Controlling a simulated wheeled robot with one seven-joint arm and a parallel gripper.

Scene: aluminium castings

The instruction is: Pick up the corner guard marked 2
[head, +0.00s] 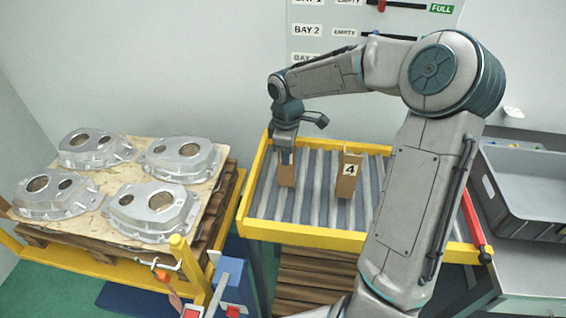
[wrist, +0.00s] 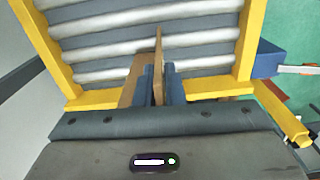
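A brown corner guard (head: 287,174) stands upright on the left part of the roller conveyor, directly below my gripper (head: 286,152). No mark shows on it in either view. In the wrist view, one leg of this guard (wrist: 158,50) stands edge-on between the two blue fingers of my gripper (wrist: 159,84) and fills the narrow gap. Its other leg (wrist: 131,88) shows to the left of the fingers. My gripper looks shut on it. I cannot tell whether the guard is off the rollers. A second brown corner guard (head: 348,180), marked 4, stands upright to the right.
The roller conveyor (head: 316,236) has a yellow frame and free rollers around the guards. A pallet (head: 103,211) with several aluminium castings (head: 150,204) is at the left. A grey crate (head: 520,190) is at the right. A bay board (head: 310,14) hangs behind.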

